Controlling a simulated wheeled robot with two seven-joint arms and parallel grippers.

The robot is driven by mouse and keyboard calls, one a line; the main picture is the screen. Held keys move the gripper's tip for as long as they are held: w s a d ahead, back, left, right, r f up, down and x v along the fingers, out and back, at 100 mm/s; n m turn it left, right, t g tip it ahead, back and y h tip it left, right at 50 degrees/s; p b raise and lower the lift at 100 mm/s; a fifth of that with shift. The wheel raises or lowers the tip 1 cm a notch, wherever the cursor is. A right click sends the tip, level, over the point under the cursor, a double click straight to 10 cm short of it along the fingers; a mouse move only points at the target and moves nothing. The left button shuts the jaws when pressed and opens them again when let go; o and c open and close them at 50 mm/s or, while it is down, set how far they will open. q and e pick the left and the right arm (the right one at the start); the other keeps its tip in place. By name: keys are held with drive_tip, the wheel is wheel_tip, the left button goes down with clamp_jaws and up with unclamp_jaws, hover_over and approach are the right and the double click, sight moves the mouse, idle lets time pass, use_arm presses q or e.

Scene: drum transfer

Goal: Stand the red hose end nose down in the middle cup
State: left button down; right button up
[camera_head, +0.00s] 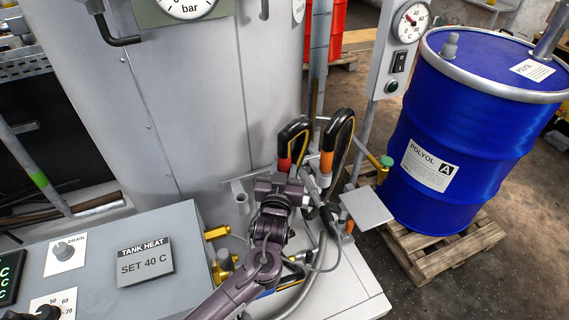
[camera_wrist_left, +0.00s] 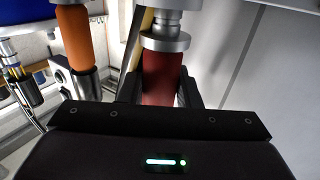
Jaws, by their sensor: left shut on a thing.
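The red hose end (camera_head: 284,164) stands at the foot of a black and yellow hose loop, behind my left gripper (camera_head: 283,182). In the left wrist view the red hose end (camera_wrist_left: 161,78) is between the two dark fingers of my left gripper (camera_wrist_left: 160,91), which is shut on it. A silver metal collar (camera_wrist_left: 166,38) shows on the red grip. A grey cup (camera_head: 241,195) at the left of the holder looks empty. The middle cup is hidden behind my gripper, so I cannot tell whether the nose is inside it. My right gripper is out of view.
An orange hose end (camera_head: 326,162) stands close to the right, and also shows in the left wrist view (camera_wrist_left: 74,38). A grey tank wall (camera_head: 200,90) rises behind. A blue drum (camera_head: 455,130) stands on a pallet at right. Brass valves (camera_head: 222,265) sit left of my arm.

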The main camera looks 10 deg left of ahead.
use_arm(q)
drive_tip(key=shift+f, duration=0.9)
drive_tip(key=shift+f, duration=0.2)
drive_tip(key=c, duration=1)
unclamp_jaws()
drive_tip(key=shift+s, duration=0.15)
drive_tip(key=s+b, duration=0.1)
drive_tip(key=s, duration=0.6)
drive_tip(key=shift+s+d, duration=0.25)
drive_tip(key=shift+s, duration=0.05)
